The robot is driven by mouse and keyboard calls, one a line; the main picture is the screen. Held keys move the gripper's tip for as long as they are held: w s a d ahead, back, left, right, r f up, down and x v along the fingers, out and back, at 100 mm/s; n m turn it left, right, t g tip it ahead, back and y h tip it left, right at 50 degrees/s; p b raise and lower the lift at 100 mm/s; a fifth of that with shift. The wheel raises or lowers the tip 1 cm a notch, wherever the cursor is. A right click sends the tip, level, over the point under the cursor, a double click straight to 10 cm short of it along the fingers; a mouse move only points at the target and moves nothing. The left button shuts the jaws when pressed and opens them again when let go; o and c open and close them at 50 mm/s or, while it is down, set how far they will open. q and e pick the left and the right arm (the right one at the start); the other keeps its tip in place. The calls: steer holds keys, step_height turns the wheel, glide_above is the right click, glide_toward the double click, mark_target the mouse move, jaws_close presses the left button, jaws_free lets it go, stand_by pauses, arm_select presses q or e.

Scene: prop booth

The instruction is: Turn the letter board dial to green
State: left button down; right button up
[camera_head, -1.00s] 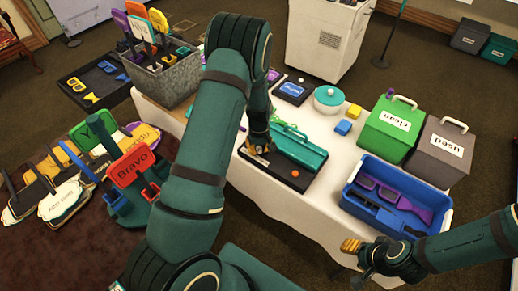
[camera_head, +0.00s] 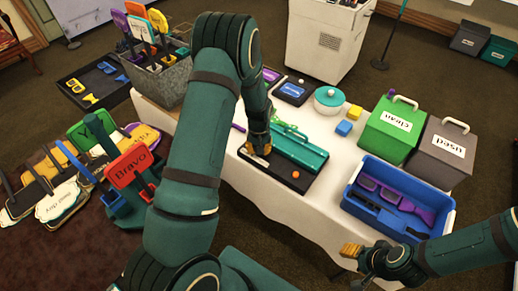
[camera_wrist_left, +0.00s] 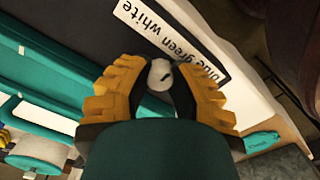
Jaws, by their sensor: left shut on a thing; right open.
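The letter board (camera_head: 319,157) is a black plate with a long teal housing and an orange knob, on the white-covered table. Its dial (camera_wrist_left: 160,73) is a small pale round knob with a short black mark, seen in the left wrist view. A white label (camera_wrist_left: 158,28) beside it reads white, green, blue. The mark slants; I cannot tell surely which word it points at. My left gripper (camera_head: 260,147) is at the board's near left corner, its yellow fingers shut on the dial. My right gripper (camera_head: 352,250) is open and empty, in front of the table near the blue crate.
A blue crate (camera_head: 398,235) with purple and blue items stands at the table's right. Green (camera_head: 389,138) and grey (camera_head: 440,158) lidded bins stand behind it. Signs (camera_head: 126,167) stand at left.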

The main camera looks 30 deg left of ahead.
arm_select(q)
steer(key=c, duration=1)
jaws_free()
steer(key=shift+c, duration=0.2)
steer(key=shift+r, duration=0.1)
step_height(320, 180, up, 12)
